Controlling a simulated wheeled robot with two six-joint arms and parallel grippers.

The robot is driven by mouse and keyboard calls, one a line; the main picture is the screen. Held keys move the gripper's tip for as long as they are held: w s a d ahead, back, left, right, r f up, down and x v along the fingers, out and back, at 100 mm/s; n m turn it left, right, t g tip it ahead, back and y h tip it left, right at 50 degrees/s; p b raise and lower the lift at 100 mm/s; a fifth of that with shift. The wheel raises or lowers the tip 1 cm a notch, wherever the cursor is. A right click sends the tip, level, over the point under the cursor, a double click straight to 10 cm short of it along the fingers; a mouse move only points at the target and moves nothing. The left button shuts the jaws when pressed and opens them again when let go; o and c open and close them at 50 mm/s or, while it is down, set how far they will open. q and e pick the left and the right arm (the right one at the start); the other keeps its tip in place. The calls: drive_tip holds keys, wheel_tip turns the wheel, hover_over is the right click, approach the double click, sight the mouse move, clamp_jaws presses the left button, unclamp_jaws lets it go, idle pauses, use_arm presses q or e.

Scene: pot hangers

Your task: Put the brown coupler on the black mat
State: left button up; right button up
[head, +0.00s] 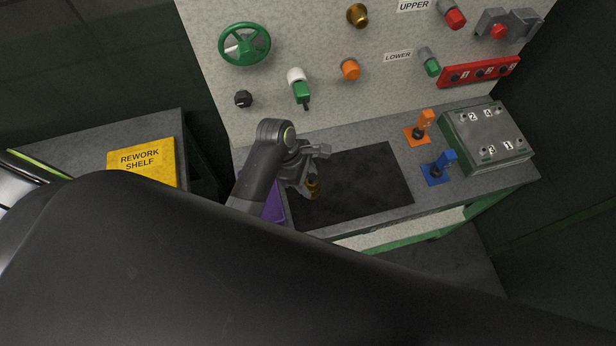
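The brown coupler (313,187) is a small brassy-brown cylinder at the left part of the black mat (362,180). The mat lies flat on the grey bench. My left gripper (308,176) is right at the coupler, above the mat's left side. Its grey finger parts partly cover the coupler. I cannot tell whether the fingers are closed on it, or whether it touches the mat. My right gripper is not in view.
A purple item (273,205) lies left of the mat. Orange (420,128) and blue (439,167) fittings stand to the right, beside a grey-green numbered box (487,137). A panel with a green handwheel (245,44) rises behind. A yellow rework-shelf sign (142,162) is left.

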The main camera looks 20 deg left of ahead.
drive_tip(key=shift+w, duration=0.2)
use_arm(q)
drive_tip(key=shift+w+a+r, duration=0.1)
drive_tip(key=shift+a+r, duration=0.15)
drive_tip(key=shift+r, duration=0.35)
drive_tip(key=v, duration=1.1)
drive_tip(key=shift+b, duration=0.3)
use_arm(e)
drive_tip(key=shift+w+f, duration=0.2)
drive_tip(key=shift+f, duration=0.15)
use_arm(q)
drive_tip(key=shift+f, duration=0.1)
